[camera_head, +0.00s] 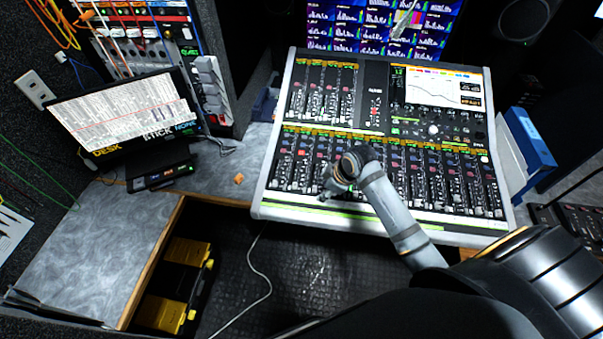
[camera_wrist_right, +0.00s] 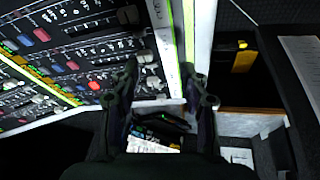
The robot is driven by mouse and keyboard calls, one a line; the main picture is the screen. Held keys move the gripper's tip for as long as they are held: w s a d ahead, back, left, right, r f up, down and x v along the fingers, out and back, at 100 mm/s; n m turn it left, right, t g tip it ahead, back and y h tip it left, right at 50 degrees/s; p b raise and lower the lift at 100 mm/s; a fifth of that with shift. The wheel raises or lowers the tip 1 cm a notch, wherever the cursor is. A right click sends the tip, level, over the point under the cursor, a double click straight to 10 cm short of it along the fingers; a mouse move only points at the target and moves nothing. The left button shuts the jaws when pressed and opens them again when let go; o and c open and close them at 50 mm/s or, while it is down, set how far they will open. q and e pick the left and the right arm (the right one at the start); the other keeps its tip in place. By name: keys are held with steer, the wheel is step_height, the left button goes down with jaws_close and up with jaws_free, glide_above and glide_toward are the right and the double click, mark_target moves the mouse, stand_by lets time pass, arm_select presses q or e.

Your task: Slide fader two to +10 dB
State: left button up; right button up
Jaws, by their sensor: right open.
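The mixing console (camera_head: 262,193) stands in the middle of the head view, with a long lower row of fader strips (camera_head: 420,180) and a shorter upper left bank. I cannot read which strip is fader two or its setting. My right gripper (camera_head: 330,185) is over the left part of the lower row, near the front edge, and hides some faders. A pale fader cap (camera_wrist_right: 143,57) shows beside the left fingertip in the picture. My left gripper is not seen.
A monitor (camera_head: 120,112) stands on the desk (camera_head: 85,240) at left. A blue binder (camera_head: 530,140) is right of the console. A yellow-and-black case (camera_head: 180,285) is below the desk. A small orange object (camera_head: 239,179) lies left of the console. A white cable hangs in front.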

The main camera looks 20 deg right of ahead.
mark_target(295, 185)
steer(key=w+a+r+n+y, duration=0.1)
steer(key=w+a+r+n, duration=0.25)
steer(key=w, duration=0.25)
arm_select(q)
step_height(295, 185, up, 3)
steer(key=shift+p, duration=1)
arm_select(e)
steer(key=shift+m, duration=0.45)
steer(key=x, duration=1)
steer(key=shift+s+a, duration=0.1)
steer(key=shift+a, duration=0.05)
steer(key=shift+c, duration=0.2)
jaws_close()
